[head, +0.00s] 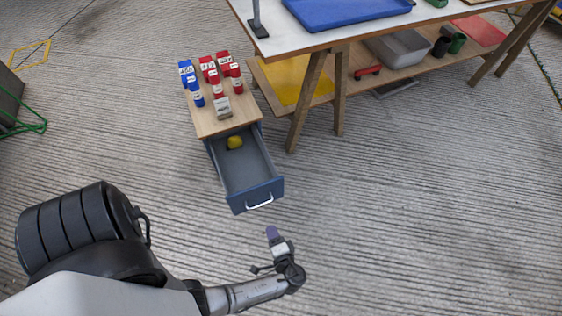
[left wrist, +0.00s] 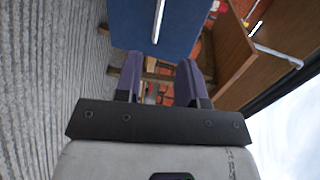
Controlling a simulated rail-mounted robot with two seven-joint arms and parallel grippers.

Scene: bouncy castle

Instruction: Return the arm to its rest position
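My left arm (head: 245,294) reaches in from the left in the head view. Its gripper (head: 272,234) is above the floor, just in front of the open drawer. In the left wrist view the two purple fingers (left wrist: 160,70) stand apart with nothing held between them. The blue drawer front (left wrist: 185,25) and its pale handle show just beyond the fingertips, apart from them. My right arm and gripper are not in view.
The small cabinet (head: 213,122) has its drawer (head: 240,172) pulled out, with a yellow object (head: 235,142) inside. Several red and blue boxes and cans (head: 209,72) stand on top. A workbench (head: 310,40) stands behind, right. The floor at right is clear.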

